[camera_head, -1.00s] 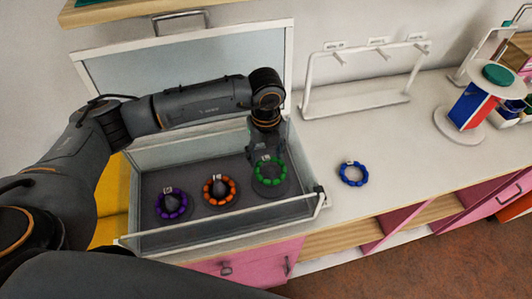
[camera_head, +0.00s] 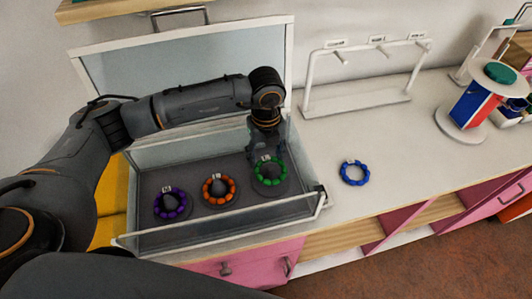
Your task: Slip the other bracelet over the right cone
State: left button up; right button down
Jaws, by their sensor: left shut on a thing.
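My left gripper (camera_head: 266,154) reaches down into the open glass case and is shut on the green bracelet (camera_head: 284,174) at its far edge. The green bracelet is around or just over the dark right cone, which is mostly hidden; I cannot tell how low it sits. The orange bracelet (camera_head: 233,191) is around the middle cone (camera_head: 218,187). The purple bracelet (camera_head: 170,215) is around the left cone (camera_head: 171,201). The blue bracelet (camera_head: 355,180) lies flat on the counter, right of the case. My right gripper is not in view.
The case's front glass wall (camera_head: 225,230) stands before the cones, and its lid (camera_head: 180,65) is raised behind. A white hanging rack (camera_head: 357,105) stands on the counter (camera_head: 400,145) to the right. A round stand with colored blocks (camera_head: 468,108) is further right.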

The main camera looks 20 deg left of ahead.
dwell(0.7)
pick_arm(q)
jog(key=o, duration=1.5)
jog(key=shift+r, duration=0.1)
jog(key=shift+r+p, duration=2.2)
jog(key=shift+r, duration=1.75)
jog(key=shift+s+f, duration=0.1)
